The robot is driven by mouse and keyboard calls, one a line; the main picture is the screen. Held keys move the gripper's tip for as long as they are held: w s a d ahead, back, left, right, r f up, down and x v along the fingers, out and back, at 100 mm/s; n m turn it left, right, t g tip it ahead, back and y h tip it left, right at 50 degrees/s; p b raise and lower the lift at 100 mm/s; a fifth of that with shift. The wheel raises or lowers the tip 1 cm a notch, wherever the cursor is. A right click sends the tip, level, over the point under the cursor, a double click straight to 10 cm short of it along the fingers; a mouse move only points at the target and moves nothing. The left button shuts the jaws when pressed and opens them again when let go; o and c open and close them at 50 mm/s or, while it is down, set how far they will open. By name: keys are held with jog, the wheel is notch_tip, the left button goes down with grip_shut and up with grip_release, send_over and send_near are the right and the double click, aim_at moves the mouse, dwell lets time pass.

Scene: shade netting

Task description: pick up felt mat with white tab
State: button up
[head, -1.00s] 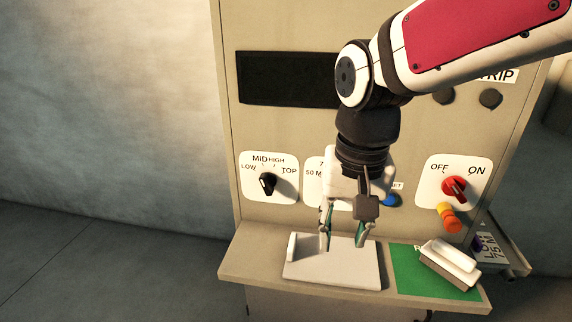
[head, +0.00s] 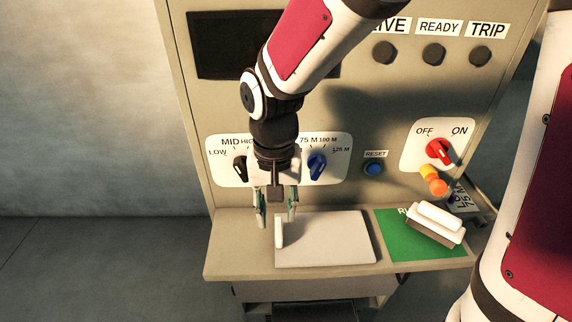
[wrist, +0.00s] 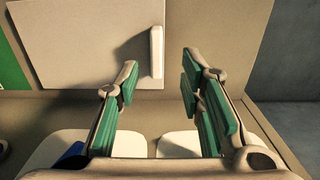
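The felt mat (head: 330,240) is a flat pale grey rectangle lying on the beige shelf. Its white tab (head: 279,232) stands upright along the mat's left edge. In the wrist view the mat (wrist: 95,45) lies at the upper left, with the tab (wrist: 157,52) at its right edge. My gripper (head: 276,220) is open and empty, fingers pointing down, green pads facing each other. In the wrist view the tab lies in line with the gap between the fingertips (wrist: 160,66). I cannot tell how high the fingertips are above the shelf.
A green mat (head: 395,235) with a white-handled block (head: 436,222) on it lies to the right. Behind the shelf (head: 235,255) stands a panel with dark, blue and red knobs (head: 439,152) and a blue reset button (head: 374,168). An orange part (head: 434,182) sticks out below the red knob.

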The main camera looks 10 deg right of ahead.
aim_at(279, 228)
jog(key=shift+s+d+f, duration=0.1)
jog(key=shift+f, duration=1.3)
jog(key=shift+s+d+f, duration=0.1)
jog(key=shift+f, duration=1.3)
grip_shut()
